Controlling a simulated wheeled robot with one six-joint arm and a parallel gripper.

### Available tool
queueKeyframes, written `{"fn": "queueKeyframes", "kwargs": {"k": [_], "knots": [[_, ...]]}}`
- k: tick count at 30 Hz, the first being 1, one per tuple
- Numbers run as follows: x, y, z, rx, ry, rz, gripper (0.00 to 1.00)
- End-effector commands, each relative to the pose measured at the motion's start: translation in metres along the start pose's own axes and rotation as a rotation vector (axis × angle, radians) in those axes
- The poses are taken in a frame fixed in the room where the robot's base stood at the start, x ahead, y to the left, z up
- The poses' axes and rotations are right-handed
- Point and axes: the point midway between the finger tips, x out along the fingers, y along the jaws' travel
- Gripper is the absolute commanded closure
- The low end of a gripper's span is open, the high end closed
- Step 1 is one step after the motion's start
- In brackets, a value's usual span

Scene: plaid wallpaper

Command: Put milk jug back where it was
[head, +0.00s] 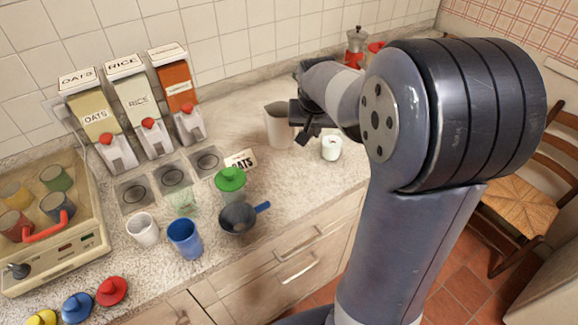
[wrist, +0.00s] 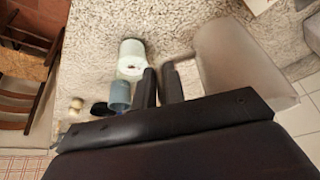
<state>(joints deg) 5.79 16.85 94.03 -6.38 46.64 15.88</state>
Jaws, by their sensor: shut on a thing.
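The milk jug (head: 278,128) is a pale, upright jug with an open top, at the back of the counter. It also shows in the wrist view (wrist: 238,62), right of the fingers. My gripper (head: 308,126) is at the jug's right side, shut on it, apparently at the handle; the grip itself is hard to see. In the wrist view the two dark fingers (wrist: 159,84) stand close together beside the jug. I cannot tell whether the jug's base touches the counter. A small white cup (head: 331,148) with white contents stands just right of the jug.
An OATS card (head: 240,160) stands left of the jug. Dispensers (head: 138,105), a blue cup (head: 185,238), a green-topped container (head: 230,181) and a blue-handled pan (head: 240,218) are further left. A moka pot (head: 355,45) stands behind. The wrist view shows a blue-grey cup (wrist: 119,95).

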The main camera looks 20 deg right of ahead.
Motion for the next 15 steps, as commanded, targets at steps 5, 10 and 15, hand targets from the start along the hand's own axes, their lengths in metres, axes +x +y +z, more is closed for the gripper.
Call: {"fn": "queueKeyframes", "kwargs": {"k": [5, 10, 15], "knots": [[0.030, 0.001, 0.014, 0.003, -0.006, 0.003, 1.00], [0.049, 0.001, 0.021, 0.003, -0.002, 0.001, 1.00], [0.066, 0.001, 0.030, 0.002, -0.005, 0.001, 1.00]]}}
